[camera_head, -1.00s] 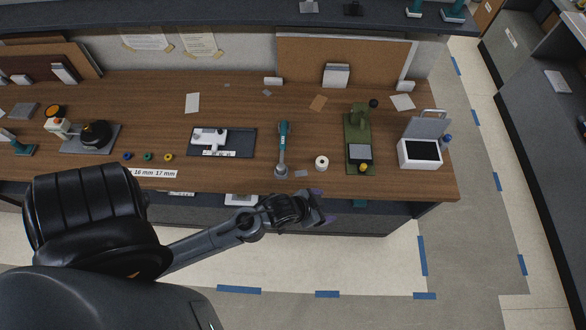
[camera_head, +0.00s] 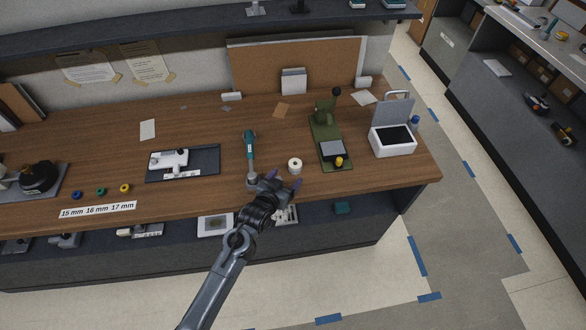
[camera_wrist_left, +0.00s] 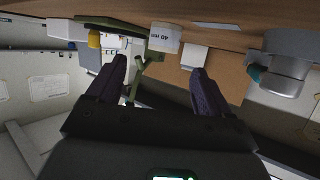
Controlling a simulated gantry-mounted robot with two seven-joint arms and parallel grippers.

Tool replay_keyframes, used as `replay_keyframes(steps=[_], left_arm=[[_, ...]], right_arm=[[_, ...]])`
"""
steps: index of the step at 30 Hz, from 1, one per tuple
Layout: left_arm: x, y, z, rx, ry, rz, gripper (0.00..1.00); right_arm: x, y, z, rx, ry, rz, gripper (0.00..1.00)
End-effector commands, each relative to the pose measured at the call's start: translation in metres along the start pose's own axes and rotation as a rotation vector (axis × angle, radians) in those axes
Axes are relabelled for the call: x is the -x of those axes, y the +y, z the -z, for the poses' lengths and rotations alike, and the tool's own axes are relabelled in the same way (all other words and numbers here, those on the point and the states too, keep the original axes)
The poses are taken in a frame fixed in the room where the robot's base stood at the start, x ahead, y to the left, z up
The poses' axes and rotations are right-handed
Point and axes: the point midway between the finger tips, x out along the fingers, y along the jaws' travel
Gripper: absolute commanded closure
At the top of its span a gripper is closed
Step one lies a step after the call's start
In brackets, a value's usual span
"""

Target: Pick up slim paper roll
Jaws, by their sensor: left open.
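The slim paper roll (camera_head: 295,165) is a small white roll standing upright near the front edge of the wooden counter. In the left wrist view a white roll (camera_wrist_left: 165,38) with a "40 mm" label shows beyond the fingertips. My left gripper (camera_head: 284,180) is open and empty at the counter's front edge, just in front of the roll and apart from it. Its two dark purple fingers also show in the left wrist view (camera_wrist_left: 158,70), spread apart. My right gripper is not in view.
A teal-handled tool (camera_head: 249,147) stands close left of the roll. A green press (camera_head: 325,126) and a white lidded box (camera_head: 391,141) are to the right. A dark tray (camera_head: 204,157) lies farther left. Counter behind the roll is mostly clear.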

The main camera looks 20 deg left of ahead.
Motion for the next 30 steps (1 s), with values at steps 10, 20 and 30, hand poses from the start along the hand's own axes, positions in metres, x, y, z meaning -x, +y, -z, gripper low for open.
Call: replay_keyframes(steps=[10,20,30], left_arm=[[-0.029,0.0,0.001,0.0,0.0,0.0,0.2],[-0.056,-0.005,0.003,0.001,0.0,0.001,0.2],[-0.08,-0.005,0.001,0.0,0.0,0.0,0.2]], right_arm=[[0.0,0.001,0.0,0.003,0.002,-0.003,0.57],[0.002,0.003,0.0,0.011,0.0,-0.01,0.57],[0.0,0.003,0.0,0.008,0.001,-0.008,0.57]])
